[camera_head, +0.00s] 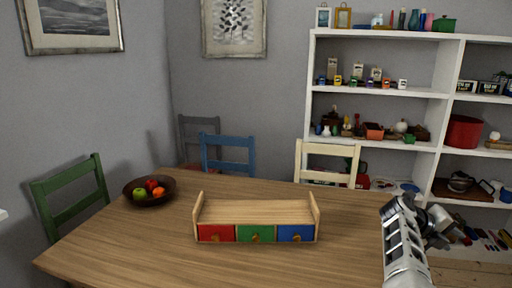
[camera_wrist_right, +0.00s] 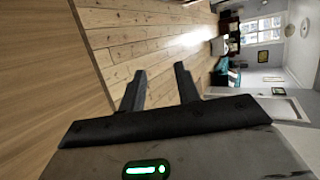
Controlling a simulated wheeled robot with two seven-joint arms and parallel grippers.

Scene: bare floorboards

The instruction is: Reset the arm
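My right arm (camera_head: 405,245) rises at the lower right of the head view, beside the right end of the wooden table (camera_head: 150,250). Its gripper (camera_head: 442,226) is at the top of the arm, right of the table, and shows small and partly hidden. In the right wrist view, the two dark fingers of this gripper (camera_wrist_right: 160,70) stand apart with nothing between them; floorboards show beyond. My left gripper is not in view.
A wooden box with red, green and blue drawers (camera_head: 257,213) stands on the table. A dark fruit bowl (camera_head: 143,200) is at the table's left. Green (camera_head: 68,181), blue (camera_head: 228,142) and cream chairs (camera_head: 327,149) surround it. A filled white shelf (camera_head: 378,102) stands behind.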

